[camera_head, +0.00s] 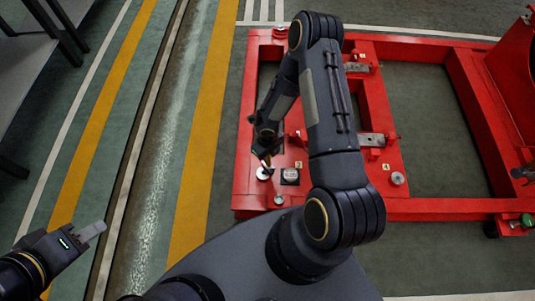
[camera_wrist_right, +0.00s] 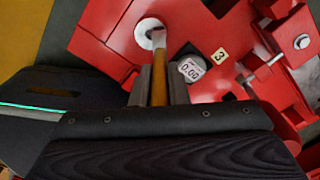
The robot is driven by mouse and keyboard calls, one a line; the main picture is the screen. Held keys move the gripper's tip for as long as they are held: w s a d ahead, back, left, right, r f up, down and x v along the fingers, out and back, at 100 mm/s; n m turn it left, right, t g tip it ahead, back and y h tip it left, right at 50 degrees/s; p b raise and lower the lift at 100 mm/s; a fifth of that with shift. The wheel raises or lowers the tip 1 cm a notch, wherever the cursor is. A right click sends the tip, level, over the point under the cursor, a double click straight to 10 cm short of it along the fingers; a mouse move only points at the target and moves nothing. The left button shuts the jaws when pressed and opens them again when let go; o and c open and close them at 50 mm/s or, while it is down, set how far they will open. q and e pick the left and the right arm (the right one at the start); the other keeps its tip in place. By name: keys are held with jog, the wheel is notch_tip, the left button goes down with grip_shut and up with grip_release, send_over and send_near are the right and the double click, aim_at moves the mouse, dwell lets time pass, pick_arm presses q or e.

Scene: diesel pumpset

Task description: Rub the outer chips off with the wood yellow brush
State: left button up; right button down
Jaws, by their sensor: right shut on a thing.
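My right gripper (camera_head: 264,155) is shut on the yellow wooden brush (camera_wrist_right: 159,85), which stands between its fingers (camera_wrist_right: 158,98) in the right wrist view. The brush's tip points at a round pale metal pad (camera_wrist_right: 149,33) on the red frame (camera_wrist_right: 110,28). In the head view the tip is close over this pad (camera_head: 264,173); I cannot tell whether it touches. Chips are too small to make out. My left gripper (camera_head: 92,232) is empty over the floor at the lower left; whether its fingers are apart is unclear.
Another round pad (camera_head: 397,178) is by label 4 (camera_head: 386,167). Red rails and brackets surround the spot. A grey table (camera_head: 22,62) stands at the left.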

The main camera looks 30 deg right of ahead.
notch_tip(320, 180, up, 7)
jog(key=p, duration=0.5)
jog(key=shift+f, duration=0.1)
jog(key=w+a, duration=0.6)
jog(key=a, duration=0.4)
jog(key=shift+w, duration=0.15)
dwell(0.3)
jog(key=shift+a, duration=0.1)
